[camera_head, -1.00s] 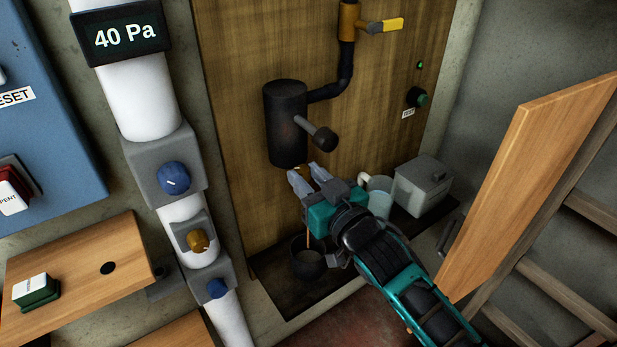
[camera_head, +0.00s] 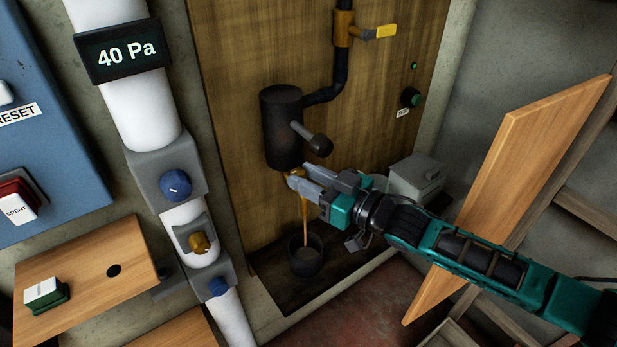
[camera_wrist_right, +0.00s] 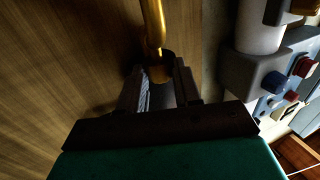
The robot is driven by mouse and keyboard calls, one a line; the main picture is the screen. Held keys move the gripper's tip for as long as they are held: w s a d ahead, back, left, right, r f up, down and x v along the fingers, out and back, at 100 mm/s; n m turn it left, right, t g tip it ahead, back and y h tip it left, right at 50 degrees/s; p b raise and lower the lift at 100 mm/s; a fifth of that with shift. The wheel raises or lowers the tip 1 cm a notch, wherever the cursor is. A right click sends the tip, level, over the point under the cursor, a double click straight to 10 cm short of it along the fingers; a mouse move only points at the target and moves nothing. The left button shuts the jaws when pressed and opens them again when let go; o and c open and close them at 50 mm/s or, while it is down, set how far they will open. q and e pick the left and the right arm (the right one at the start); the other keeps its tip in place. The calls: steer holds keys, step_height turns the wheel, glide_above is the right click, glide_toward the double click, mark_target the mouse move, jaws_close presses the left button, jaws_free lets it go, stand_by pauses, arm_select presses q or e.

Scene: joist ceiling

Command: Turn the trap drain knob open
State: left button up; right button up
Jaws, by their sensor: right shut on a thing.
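The trap is a dark upright cylinder (camera_head: 282,130) on the wooden panel. The small brass drain knob (camera_head: 291,173) shows at its underside, mostly hidden by the fingers. My right gripper (camera_head: 300,181) is shut on this knob, its arm coming in from the right. A thin amber stream (camera_head: 304,220) runs from below the fingers into a dark cup (camera_head: 306,262) on the ledge. In the right wrist view a brass-coloured shape (camera_wrist_right: 153,28) runs down to the fingertips (camera_wrist_right: 160,90); I cannot tell what part it is. My left gripper is not in view.
A dark side handle (camera_head: 320,143) sticks out of the trap just above my fingers. A yellow-handled valve (camera_head: 380,32) is higher up. A grey box (camera_head: 413,180) stands at the right, near a slanted wooden board (camera_head: 505,195). A white pipe (camera_head: 140,105) with knobs runs at the left.

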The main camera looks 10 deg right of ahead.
steer(key=shift+a+r, duration=0.1)
steer(key=o, duration=1)
steer(key=shift+o, duration=0.2)
steer(key=v, duration=1.3)
steer(key=s+f+m+g+h, duration=0.1)
steer(key=s+f+m+h, duration=0.1)
steer(key=f, duration=0.4)
steer(key=s+a+f+m+g+h, duration=0.1)
steer(key=s+f+h, duration=0.3)
steer(key=f, duration=0.3)
steer(key=s+f+m+h, duration=0.2)
steer(key=s+f+h, duration=0.1)
steer(key=f, duration=0.4)
steer(key=shift+s+a+m+g+h, duration=0.2)
steer(key=shift+s+m+g+h, duration=0.15)
steer(key=shift+s, duration=0.35)
